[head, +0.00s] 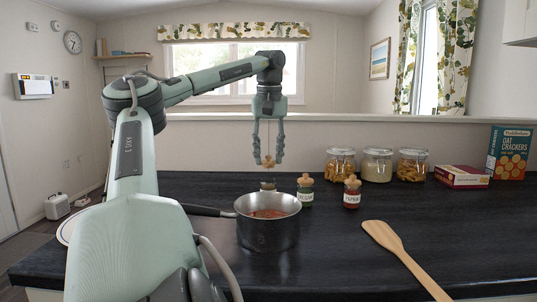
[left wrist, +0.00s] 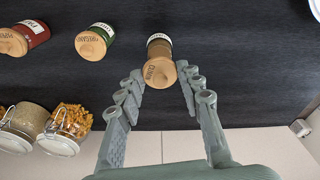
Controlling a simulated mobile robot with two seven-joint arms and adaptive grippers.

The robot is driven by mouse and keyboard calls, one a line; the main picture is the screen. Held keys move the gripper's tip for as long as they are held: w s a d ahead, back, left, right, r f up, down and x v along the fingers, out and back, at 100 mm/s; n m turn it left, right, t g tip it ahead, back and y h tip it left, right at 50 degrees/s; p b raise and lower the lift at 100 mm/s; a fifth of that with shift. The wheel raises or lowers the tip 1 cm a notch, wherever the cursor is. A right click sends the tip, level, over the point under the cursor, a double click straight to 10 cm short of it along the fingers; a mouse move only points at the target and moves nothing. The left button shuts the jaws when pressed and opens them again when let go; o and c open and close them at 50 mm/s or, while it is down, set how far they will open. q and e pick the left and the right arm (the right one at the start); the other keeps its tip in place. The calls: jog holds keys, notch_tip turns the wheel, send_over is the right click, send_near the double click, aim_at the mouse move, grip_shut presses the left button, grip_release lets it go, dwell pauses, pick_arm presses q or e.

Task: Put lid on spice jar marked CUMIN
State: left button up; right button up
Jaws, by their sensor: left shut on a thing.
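The wooden lid (head: 268,162), lettered CUMIN on top in the left wrist view (left wrist: 160,74), is between the fingertips of my left gripper (head: 268,158). The gripper is shut on it and points straight down. The cumin jar (head: 268,186) stands on the dark counter below the lid, with a visible gap between them in the head view. The pot hides its lower part. In the left wrist view the jar (left wrist: 159,47) shows just beyond the lid, partly covered by it. My right gripper is not in view.
A steel pot (head: 268,232) with red contents stands in front of the jar, its handle pointing left. A green-labelled jar (head: 305,192) and a red jar (head: 352,194), both lidded, stand to the right. A wooden spatula (head: 400,255) lies front right. Glass canisters (head: 377,165) stand behind.

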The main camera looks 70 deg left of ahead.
aim_at(269, 163)
pick_arm(q)
jog(key=o, duration=0.6)
jog(key=shift+s+d+r, duration=0.1)
jog(key=shift+d+r, duration=0.1)
jog(key=shift+r, duration=1.65)
jog(key=shift+s+d+r, duration=0.1)
jog(key=shift+d+r, duration=0.15)
jog(key=shift+r, duration=1.55)
jog(key=shift+d+r, duration=0.2)
jog(key=shift+r, duration=1.65)
